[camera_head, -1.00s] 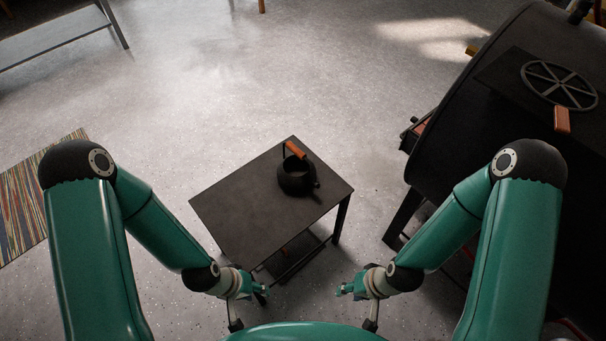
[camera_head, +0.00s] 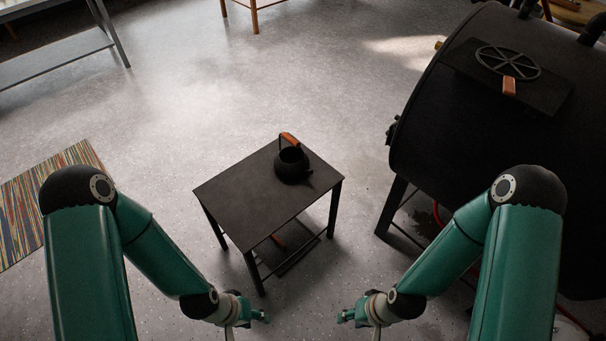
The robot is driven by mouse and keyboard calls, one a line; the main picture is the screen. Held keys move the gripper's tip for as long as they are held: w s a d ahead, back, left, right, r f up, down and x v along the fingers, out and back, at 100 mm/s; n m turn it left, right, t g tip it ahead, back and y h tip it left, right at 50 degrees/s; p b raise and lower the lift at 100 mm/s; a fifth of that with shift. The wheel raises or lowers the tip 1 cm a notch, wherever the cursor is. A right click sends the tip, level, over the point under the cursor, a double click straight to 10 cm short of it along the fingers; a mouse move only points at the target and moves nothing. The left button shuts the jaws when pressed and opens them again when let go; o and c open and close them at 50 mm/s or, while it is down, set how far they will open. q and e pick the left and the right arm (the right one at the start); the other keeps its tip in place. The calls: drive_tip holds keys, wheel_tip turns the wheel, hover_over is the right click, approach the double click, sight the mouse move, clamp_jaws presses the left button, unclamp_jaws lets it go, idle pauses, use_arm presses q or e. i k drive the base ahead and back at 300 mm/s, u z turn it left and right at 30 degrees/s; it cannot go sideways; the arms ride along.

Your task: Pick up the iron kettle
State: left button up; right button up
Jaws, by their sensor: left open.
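The black iron kettle (camera_head: 292,165) stands upright near the far right corner of a small dark table (camera_head: 250,200). Its handle has an orange-brown wooden grip (camera_head: 290,139), and its spout points right and toward me. My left gripper (camera_head: 250,325) is open and empty, low in front of the table and well short of the kettle. My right gripper (camera_head: 356,325) is to the right of it, also away from the kettle, with nothing seen in it. Its fingers are too small and partly cut off at the bottom edge to tell open from shut.
The barrel woodstove (camera_head: 430,145) on legs stands to the right of the table. A striped rug (camera_head: 35,205) lies at left and a grey bench (camera_head: 60,55) stands at the far left. The small table has a lower shelf (camera_head: 290,255). Open floor surrounds the table.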

sight(290, 163)
drive_tip(key=z, duration=0.05)
drive_tip(key=i, duration=0.7)
drive_tip(key=u, duration=2.05)
drive_tip(key=i, duration=0.2)
drive_tip(key=u, duration=1.5)
drive_tip(key=k, duration=1.05)
drive_tip(key=u, duration=1)
drive_tip(key=i, duration=0.15)
drive_tip(key=z, duration=2.6)
